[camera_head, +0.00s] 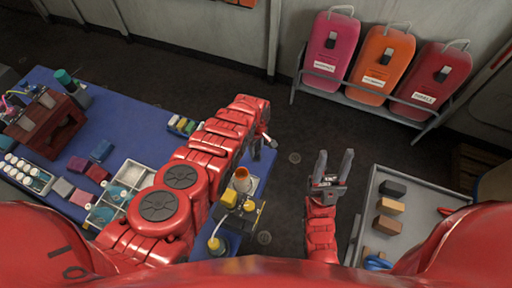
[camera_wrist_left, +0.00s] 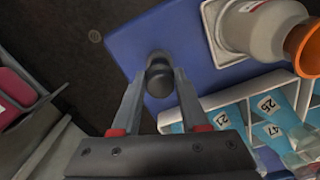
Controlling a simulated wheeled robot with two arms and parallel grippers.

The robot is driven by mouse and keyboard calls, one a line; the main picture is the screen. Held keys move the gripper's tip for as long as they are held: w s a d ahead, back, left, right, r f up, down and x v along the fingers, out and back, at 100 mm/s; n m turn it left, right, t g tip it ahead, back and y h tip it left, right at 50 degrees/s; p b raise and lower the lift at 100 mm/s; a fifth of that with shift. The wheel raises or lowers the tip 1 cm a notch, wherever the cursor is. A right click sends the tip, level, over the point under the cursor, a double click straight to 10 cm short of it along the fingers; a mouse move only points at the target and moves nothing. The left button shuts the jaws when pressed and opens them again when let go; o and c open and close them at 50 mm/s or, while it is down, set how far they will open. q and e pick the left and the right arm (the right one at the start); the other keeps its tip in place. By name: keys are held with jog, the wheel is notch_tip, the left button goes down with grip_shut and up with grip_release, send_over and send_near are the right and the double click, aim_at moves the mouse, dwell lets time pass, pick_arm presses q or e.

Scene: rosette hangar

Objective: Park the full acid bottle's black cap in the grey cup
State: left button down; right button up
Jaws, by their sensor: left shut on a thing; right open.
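My left gripper (camera_wrist_left: 159,82) is shut on a small black rounded piece, which looks like the black cap (camera_wrist_left: 159,76), in the left wrist view. It is held over the edge of the blue table. A pale grey vessel with an orange top (camera_wrist_left: 262,28) lies to its right there, apart from the gripper. In the head view an orange-topped vessel (camera_head: 242,180) stands beside my left arm. My left gripper (camera_head: 265,138) is partly hidden by its arm there. My right gripper (camera_head: 334,166) is open and empty. I cannot make out the grey cup for certain.
The blue table (camera_head: 130,122) holds a white compartment tray (camera_head: 88,222), colored blocks and a brown rack (camera_head: 45,125). A grey tray table (camera_head: 412,215) with several blocks is at the right. Pink, orange and red cases (camera_head: 378,66) stand at the back. Dark floor separates the tables.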

pick_arm(q)
jog(key=shift+f, duration=0.2)
dwell(0.3)
jog(key=shift+f+b, duration=0.85)
jog(key=shift+b, duration=0.1)
jog(key=shift+f+b, duration=0.45)
jog(key=shift+r, duration=0.1)
jog(key=shift+c, duration=1.8)
grip_release()
jog(key=shift+s, duration=0.1)
